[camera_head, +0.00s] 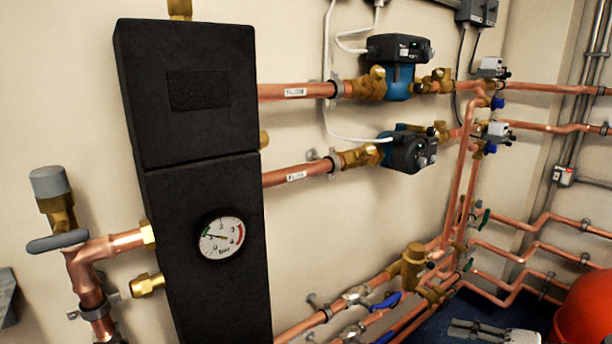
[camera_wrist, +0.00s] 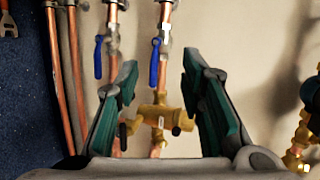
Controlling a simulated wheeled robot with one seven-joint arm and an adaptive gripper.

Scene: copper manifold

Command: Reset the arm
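My gripper (camera_wrist: 161,85) shows in the wrist view with its two green-padded fingers spread wide apart. Nothing is held between them. Behind the gap are a brass valve body (camera_wrist: 158,117) and copper pipes on a pale wall. The fingers appear apart from the pipework, but the exact distance is hard to tell.
A black manifold block (camera_head: 190,120) with a pressure gauge (camera_head: 222,237) stands at the left. Copper pipes with blue pumps (camera_head: 398,82) run along the wall. Blue-handled valves (camera_head: 386,301) sit low. A red rounded vessel (camera_head: 585,310) is at the lower right.

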